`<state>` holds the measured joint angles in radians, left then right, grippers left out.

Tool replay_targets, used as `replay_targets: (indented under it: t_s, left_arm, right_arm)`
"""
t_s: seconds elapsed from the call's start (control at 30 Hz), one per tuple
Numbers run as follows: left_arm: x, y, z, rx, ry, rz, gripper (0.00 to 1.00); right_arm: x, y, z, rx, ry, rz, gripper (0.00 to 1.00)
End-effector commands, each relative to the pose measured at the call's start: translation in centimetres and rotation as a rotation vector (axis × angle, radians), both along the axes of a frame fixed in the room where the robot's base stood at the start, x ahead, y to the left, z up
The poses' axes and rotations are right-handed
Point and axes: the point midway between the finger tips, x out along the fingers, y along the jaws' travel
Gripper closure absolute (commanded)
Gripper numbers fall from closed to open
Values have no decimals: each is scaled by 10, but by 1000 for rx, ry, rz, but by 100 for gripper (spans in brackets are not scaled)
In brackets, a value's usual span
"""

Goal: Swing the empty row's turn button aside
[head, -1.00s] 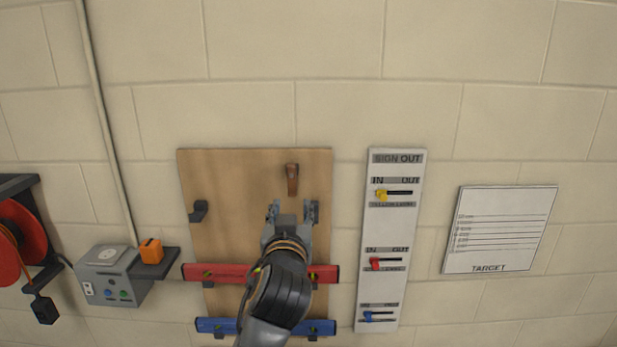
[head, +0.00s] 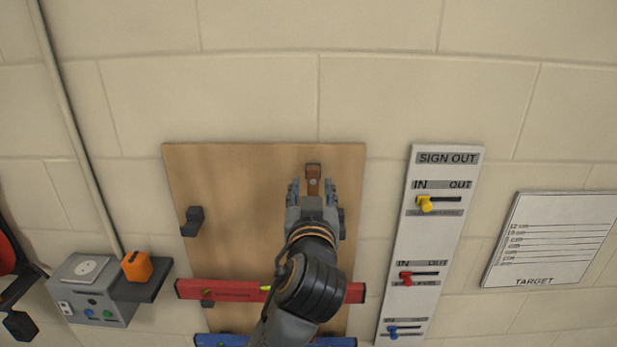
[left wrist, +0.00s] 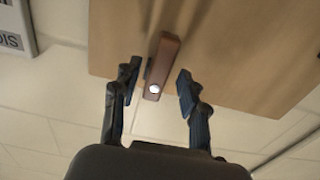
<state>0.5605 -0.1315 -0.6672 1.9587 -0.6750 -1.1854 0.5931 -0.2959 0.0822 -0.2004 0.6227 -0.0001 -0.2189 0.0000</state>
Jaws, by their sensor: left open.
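The turn button (head: 314,172) is a small brown wooden bar, upright near the top of the wooden board, above the empty row. It also shows in the left wrist view (left wrist: 167,55), with a bright round screw at one end. My left gripper (head: 312,187) is open, its fingertips on either side of the button's lower part. In the left wrist view the open fingers (left wrist: 158,78) straddle the bar with gaps visible; I cannot tell whether either touches. The empty row's left bracket (head: 193,221) is dark; the right one is partly hidden by my gripper. My right gripper is not in view.
A red level (head: 220,290) and a blue level (head: 222,341) hang below, partly behind my left arm. A sign-out board (head: 448,185) and target sheet (head: 550,240) are right. An orange block (head: 136,266) sits on a shelf left. The wall above is clear.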

Motion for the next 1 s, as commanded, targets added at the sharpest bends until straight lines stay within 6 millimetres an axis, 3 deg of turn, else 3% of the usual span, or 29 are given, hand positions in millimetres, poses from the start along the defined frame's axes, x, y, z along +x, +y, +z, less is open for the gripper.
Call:
replay_targets:
  t_s: [0.4, 0.6, 1.0]
  left_arm:
    - [-2, -2, 0, 0, 0, 1, 59]
    - [-2, -2, 0, 0, 0, 1, 99]
    - [-2, -1, 0, 42, 0, 1, 100]
  right_arm:
    - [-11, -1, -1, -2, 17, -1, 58]
    - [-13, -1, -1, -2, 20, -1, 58]
    - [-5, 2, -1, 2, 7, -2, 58]
